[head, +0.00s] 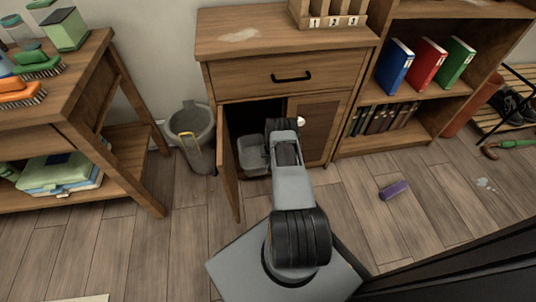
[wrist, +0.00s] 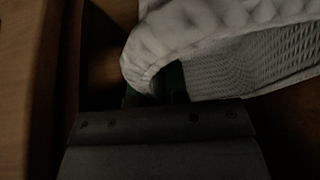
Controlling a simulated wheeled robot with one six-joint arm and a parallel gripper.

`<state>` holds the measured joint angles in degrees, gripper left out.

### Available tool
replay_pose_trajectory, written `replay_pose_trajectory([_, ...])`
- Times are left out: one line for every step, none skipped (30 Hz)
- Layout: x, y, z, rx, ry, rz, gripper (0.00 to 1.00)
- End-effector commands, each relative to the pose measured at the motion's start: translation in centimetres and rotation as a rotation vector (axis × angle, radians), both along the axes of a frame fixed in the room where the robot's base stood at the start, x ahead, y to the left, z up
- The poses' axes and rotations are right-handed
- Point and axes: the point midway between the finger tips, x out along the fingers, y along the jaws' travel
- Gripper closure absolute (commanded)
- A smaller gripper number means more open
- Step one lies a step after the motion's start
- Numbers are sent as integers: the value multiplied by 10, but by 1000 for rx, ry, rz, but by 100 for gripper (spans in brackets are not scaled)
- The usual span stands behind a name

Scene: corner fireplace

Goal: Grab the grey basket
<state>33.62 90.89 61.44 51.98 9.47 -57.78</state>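The grey basket (head: 252,156) stands inside the lower compartment of the wooden cabinet, behind the open left door (head: 229,165). In the head view my arm covers its right side. In the wrist view the basket (wrist: 225,30) is close, with a thick pale rim and a woven, meshed wall. My gripper (wrist: 155,88) is at the basket's rim, with dark green finger parts showing on both sides of the rim's near corner. The fingertips are hidden behind the rim and in shadow, so whether they are closed on it cannot be told. In the head view the fingers are hidden.
The cabinet's right door (head: 320,128) is closed beside my arm. A grey bin (head: 193,135) stands left of the open door, near a wooden bench (head: 140,150). A purple cylinder (head: 394,190) lies on the floor at the right. A bookshelf (head: 420,100) adjoins the cabinet.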

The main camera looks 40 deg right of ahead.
Motion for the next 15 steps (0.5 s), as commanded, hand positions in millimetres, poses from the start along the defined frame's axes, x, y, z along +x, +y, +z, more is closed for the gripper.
replay_pose_trajectory([0,0,0,0,0,0,81])
replay_pose_trajectory([0,0,0,0,0,0,78])
replay_pose_trajectory([0,0,0,0,0,0,74])
replay_pose_trajectory([0,0,0,0,0,0,71])
replay_pose_trajectory([0,0,0,0,0,0,68])
replay_pose_trajectory([0,0,0,0,0,0,65])
replay_pose_trajectory([0,0,0,0,0,0,65])
replay_pose_trajectory([0,0,0,0,0,0,65])
replay_pose_trajectory([0,0,0,0,0,0,65])
replay_pose_trajectory([0,0,0,0,0,0,65])
replay_pose_trajectory([0,0,0,0,0,0,65])
replay_pose_trajectory([0,0,0,0,0,0,65])
replay_pose_trajectory([0,0,1,0,0,0,65])
replay_pose_trajectory([0,0,2,0,0,0,65])
replay_pose_trajectory([-1,0,5,0,0,-1,65])
